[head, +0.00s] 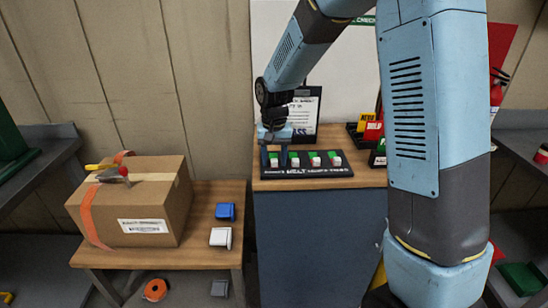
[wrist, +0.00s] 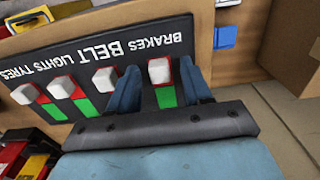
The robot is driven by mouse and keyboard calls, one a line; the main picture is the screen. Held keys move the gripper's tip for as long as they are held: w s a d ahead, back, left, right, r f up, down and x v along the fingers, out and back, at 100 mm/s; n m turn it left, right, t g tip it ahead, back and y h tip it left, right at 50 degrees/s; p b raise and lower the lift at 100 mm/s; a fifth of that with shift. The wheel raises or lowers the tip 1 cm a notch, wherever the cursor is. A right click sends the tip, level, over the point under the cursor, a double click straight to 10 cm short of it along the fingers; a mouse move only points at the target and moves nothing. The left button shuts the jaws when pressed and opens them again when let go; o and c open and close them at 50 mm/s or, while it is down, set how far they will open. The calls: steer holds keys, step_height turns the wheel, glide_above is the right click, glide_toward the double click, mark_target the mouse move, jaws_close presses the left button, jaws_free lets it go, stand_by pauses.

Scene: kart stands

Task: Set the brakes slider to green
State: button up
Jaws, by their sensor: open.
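The black slider panel (head: 322,172) lies on the counter, with a row of white knobs. In the wrist view it appears upside down, lettered BRAKES, BELT, LIGHTS, TYRES. The brakes slider's white knob (wrist: 159,70) is at the red end of its slot, and the green strip (wrist: 166,97) is uncovered. My gripper (wrist: 158,66) is open, with one blue finger on each side of the brakes knob. I cannot tell whether either finger touches it. In the head view my gripper (head: 274,157) is over the panel's left end and partly hides that slider.
The belt knob (wrist: 104,79) is just beyond one finger, and other knobs follow. A clipboard sign (head: 304,112) stands behind the panel; small bins (head: 374,131) are to its right. A cardboard box (head: 150,210) and blue (head: 225,211) and white (head: 220,237) items occupy the left table.

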steer(key=shift+c, duration=0.3)
jaws_close()
stand_by(0.3)
